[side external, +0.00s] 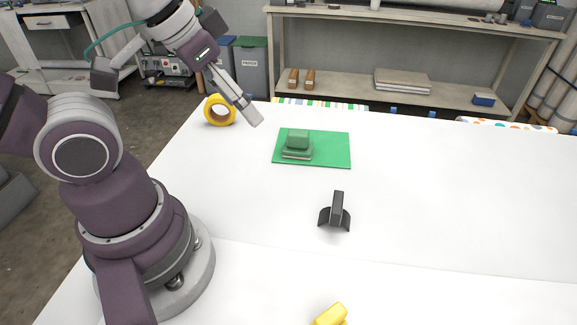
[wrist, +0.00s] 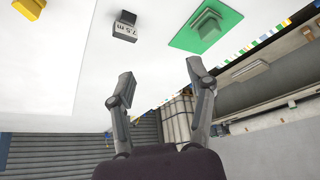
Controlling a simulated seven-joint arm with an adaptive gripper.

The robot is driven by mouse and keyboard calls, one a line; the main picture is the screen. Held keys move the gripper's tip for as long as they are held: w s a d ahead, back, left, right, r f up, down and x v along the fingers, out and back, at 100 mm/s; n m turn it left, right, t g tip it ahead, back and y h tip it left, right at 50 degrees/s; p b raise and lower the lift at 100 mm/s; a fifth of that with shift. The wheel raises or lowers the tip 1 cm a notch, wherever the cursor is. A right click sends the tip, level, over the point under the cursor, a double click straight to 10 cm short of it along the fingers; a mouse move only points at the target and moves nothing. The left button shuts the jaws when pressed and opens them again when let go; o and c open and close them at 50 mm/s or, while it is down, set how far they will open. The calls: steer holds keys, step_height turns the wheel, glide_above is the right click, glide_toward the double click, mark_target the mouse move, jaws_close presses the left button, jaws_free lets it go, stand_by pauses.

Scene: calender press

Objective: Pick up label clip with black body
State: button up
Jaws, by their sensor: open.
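The label clip with a black body (side external: 335,213) stands on the white table, right of centre in the side view, with a dark upright tab and a curved base. In the wrist view the black clip (wrist: 125,27) is near the top, and a pale label on it reads "7.5 m". My gripper (side external: 254,112) is in the air near the table's far left edge, beyond the clip and well apart from it. In the wrist view its two fingers (wrist: 160,76) are spread with nothing between them.
A green block (side external: 298,146) sits on a green sheet (side external: 335,155) behind the clip. A yellow tape roll (side external: 219,110) is at the far left edge near my gripper. A yellow piece (side external: 330,315) is at the front. The table right of the clip is clear.

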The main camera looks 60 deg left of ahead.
steer(key=o, duration=0.6)
steer(key=shift+o, duration=0.2)
steer(key=m+g, duration=0.5)
steer(key=m, duration=0.3)
glide_above(338, 201)
step_height(338, 201, down, 6)
steer(key=shift+w+d+f+m+g, duration=0.15)
steer(key=shift+w+f+m, duration=0.1)
steer(key=shift+f+m, duration=0.25)
steer(key=shift+w+f+m+g, duration=0.2)
steer(key=shift+f+m, duration=0.1)
steer(key=shift+f, duration=0.4)
steer(key=f, duration=0.7)
steer(key=s+f, duration=0.1)
steer(key=f, duration=0.2)
steer(key=shift+f, duration=0.2)
